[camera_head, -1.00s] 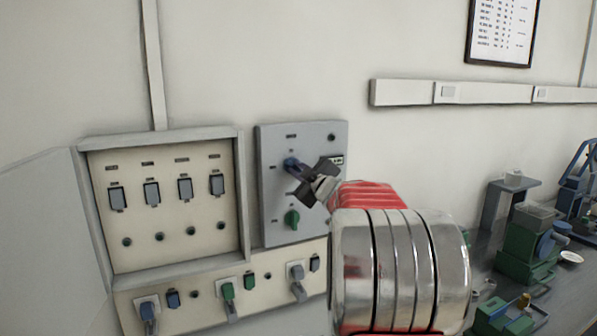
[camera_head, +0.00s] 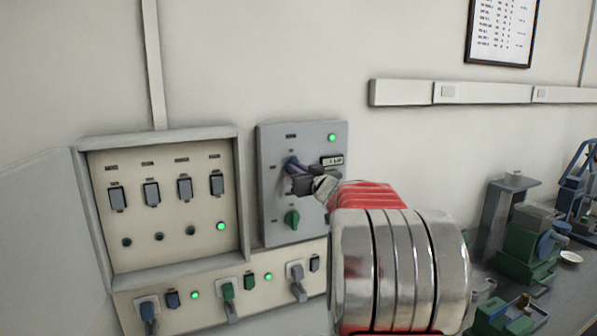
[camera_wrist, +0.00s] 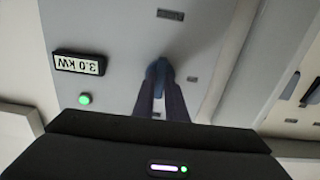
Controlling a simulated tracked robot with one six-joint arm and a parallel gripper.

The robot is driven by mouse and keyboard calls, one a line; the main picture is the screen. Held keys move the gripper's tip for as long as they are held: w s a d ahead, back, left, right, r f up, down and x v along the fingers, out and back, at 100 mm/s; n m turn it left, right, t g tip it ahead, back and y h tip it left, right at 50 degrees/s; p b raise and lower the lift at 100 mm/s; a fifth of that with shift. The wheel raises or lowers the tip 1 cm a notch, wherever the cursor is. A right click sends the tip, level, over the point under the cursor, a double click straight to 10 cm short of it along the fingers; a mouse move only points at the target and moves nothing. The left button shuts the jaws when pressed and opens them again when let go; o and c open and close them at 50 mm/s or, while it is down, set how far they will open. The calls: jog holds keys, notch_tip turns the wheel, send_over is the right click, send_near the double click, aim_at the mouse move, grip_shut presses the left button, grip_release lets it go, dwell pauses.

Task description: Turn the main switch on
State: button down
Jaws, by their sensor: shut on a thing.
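The main switch is a blue rotary knob (camera_head: 290,162) in the upper part of a grey wall panel (camera_head: 322,228). My gripper (camera_head: 299,178) is at the knob and shut on it, hiding part of it. In the wrist view, which shows the panel upside down, the fingers (camera_wrist: 161,100) reach the blue knob (camera_wrist: 158,69). A green lamp (camera_head: 332,138) glows at the panel's upper right. The small display (camera_wrist: 79,63) reads 3.0 kW.
A green knob (camera_head: 292,219) sits below the blue one. Left is an open breaker box (camera_head: 165,172) with several switches and one lit green lamp (camera_head: 221,226). Below is a socket strip (camera_head: 180,317) with plugs and lit lamps. A bench with equipment (camera_head: 525,240) stands right.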

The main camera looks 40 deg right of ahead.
jog(key=shift+f+m, duration=0.3)
jog(key=shift+f, duration=0.1)
jog(key=c, duration=2.2)
grip_release()
jog(key=o, duration=0.4)
jog(key=shift+r, duration=0.25)
jog(key=shift+s, duration=0.15)
jog(key=v, duration=1.3)
jog(key=shift+s+a, duration=0.15)
jog(key=shift+s, duration=0.1)
